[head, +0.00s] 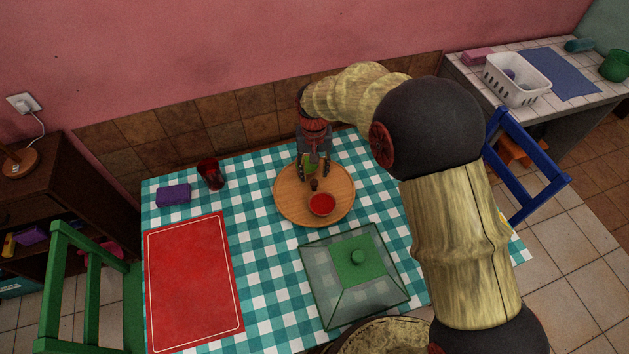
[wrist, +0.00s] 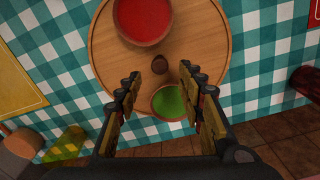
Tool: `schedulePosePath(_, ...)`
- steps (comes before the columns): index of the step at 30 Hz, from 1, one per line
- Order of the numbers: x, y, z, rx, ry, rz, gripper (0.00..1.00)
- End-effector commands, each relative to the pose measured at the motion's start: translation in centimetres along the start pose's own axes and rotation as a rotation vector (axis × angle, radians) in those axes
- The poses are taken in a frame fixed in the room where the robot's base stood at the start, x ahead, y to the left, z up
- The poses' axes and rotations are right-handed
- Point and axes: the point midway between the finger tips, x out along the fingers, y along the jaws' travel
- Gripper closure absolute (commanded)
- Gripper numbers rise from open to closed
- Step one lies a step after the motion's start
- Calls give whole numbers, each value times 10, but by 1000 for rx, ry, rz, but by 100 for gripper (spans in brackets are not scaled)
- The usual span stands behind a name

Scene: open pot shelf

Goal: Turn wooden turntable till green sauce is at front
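The round wooden turntable (head: 290,200) lies on the checked table and also shows in the wrist view (wrist: 105,45). A bowl of red sauce (head: 321,204) sits on its near side in the head view, and also shows in the wrist view (wrist: 143,18). A bowl of green sauce (wrist: 168,102) sits on the far side, partly hidden by my gripper in the head view. A small dark knob (wrist: 159,64) stands at the middle. My gripper (wrist: 162,76) is open above the turntable, its fingers on either side of the green bowl in the picture; I cannot tell whether they touch anything.
A red mat (head: 190,285) lies at the left. A glass cover with a green top (head: 350,290) stands in front of the turntable. A dark red cup (head: 211,174) and a purple box (head: 173,195) stand at the back left. A blue chair (head: 530,170) is at the right.

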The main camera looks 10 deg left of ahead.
Motion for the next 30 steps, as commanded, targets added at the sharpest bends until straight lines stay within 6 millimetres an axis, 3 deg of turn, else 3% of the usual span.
schedulePosePath(12,61,1,0,0,-1,0,61)
schedulePosePath(22,65,0,0,0,1,0,62)
schedulePosePath(30,65,1,0,0,0,0,77)
